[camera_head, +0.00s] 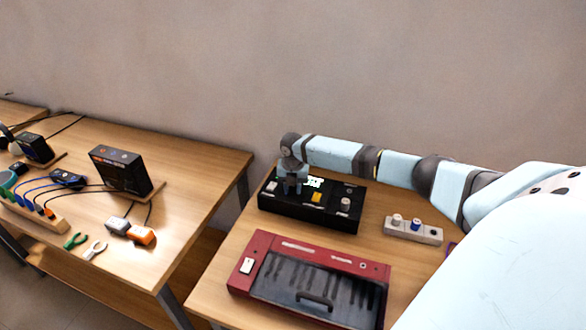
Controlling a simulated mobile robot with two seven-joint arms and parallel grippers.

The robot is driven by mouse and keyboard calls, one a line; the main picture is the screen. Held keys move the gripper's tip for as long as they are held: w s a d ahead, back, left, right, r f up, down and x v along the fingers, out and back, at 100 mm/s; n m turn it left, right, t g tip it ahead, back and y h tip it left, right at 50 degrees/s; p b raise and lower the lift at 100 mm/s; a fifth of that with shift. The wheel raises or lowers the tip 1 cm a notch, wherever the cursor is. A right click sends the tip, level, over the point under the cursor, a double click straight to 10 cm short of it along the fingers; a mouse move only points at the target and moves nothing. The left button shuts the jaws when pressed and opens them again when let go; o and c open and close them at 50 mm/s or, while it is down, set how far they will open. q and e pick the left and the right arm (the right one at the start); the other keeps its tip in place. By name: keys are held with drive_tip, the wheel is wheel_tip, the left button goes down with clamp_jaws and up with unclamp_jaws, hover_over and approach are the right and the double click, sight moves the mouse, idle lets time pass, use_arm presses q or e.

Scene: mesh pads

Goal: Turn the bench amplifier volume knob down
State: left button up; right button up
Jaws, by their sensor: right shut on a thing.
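The black bench amplifier (325,219) sits at the back of the right-hand table. On its top are a yellow part (317,197), a light label and a small pale knob (346,203) at the right. My right arm reaches in from the right along the wall, and my right gripper (292,186) points down onto the left part of the amplifier's top. It is shut on a knob there, which the fingers mostly hide. My left gripper is not in view.
A red case (270,246) with a dark front and handle lies in front of the amplifier. A pale block with knobs (413,231) sits to its right. The left table (190,165) holds black boxes, cables, pliers and an orange plug. A gap separates the tables.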

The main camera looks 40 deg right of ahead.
drive_tip(key=n, duration=0.5)
drive_tip(key=shift+b, duration=0.3)
drive_tip(key=shift+n, duration=0.4)
drive_tip(key=o, duration=0.9)
drive_tip(key=shift+o, duration=0.2)
wheel_tip(320, 180, up, 14)
drive_tip(key=shift+b, duration=0.45)
drive_tip(key=shift+f, duration=0.1)
